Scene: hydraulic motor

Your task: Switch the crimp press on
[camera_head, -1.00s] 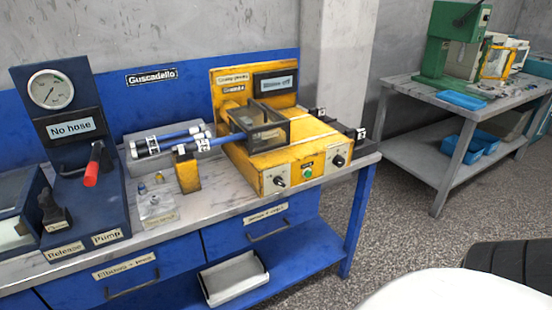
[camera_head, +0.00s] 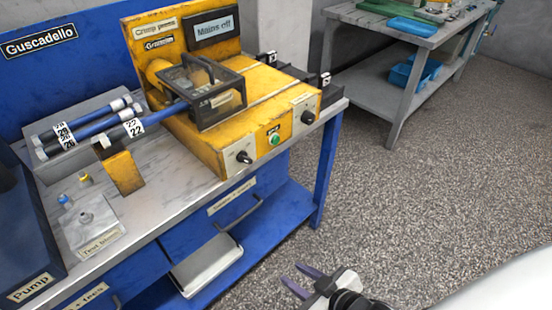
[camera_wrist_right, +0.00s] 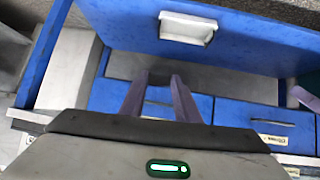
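The yellow crimp press (camera_head: 215,150) stands on the bench, and its display (camera_head: 213,29) reads "Mains off". Its front panel has a green button (camera_head: 274,139) between two black knobs, the left knob (camera_head: 243,157) and the right knob (camera_head: 307,117). A dark framed guard (camera_head: 215,100) sits on top, with a blue hose end running to it. My right gripper (camera_head: 297,275) is low in front of the bench, apart from the press, its fingers spread and empty. The same open fingers show in the right wrist view (camera_wrist_right: 158,78), pointing toward blue drawers.
Left of the press are a hose tray (camera_head: 80,125), a yellow block (camera_head: 123,172) and a test block (camera_head: 88,232). Another grey table (camera_head: 390,30) stands at upper right. The speckled floor between is clear.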

